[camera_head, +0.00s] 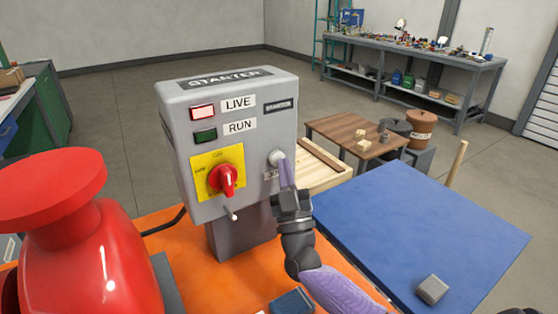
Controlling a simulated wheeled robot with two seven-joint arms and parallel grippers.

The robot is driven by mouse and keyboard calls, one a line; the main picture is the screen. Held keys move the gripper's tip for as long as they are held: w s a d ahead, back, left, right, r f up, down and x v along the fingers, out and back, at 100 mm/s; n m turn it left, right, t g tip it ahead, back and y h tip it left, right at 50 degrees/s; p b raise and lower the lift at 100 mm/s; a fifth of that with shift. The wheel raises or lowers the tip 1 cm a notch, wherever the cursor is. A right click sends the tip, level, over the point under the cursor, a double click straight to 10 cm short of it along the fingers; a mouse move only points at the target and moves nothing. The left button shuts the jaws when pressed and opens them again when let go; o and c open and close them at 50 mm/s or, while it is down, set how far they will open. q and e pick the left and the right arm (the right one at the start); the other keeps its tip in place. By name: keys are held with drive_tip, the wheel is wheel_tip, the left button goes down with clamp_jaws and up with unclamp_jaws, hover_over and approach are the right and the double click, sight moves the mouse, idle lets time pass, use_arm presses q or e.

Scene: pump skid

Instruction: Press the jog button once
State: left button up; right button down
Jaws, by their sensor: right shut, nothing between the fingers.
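The grey starter box (180,150) stands on a post on the orange skid. A pale round button (275,157) sits at the right of its front face, above a small label (270,175) that my gripper partly covers. My right gripper (284,164) is shut and empty, its fingertips pointing up at the button. The tips overlap the button's right edge in the picture; I cannot tell whether they touch it. My left gripper is not in view.
The box also has a bright LIVE lamp (202,112), a dark green RUN lamp (205,136) and a red rotary switch (222,180). A red pump body (90,240) stands at left. A blue mat (430,225) with a grey block (432,289) lies at right.

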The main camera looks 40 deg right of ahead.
drive_tip(key=shift+w, duration=0.15)
idle(0.5)
drive_tip(key=shift+s+p, duration=0.65)
drive_tip(key=shift+s, duration=0.2)
drive_tip(key=s+p, duration=0.2)
drive_tip(key=s, duration=0.1)
drive_tip(key=s+p, duration=0.1)
drive_tip(key=s, duration=0.1)
drive_tip(key=shift+a, duration=0.35)
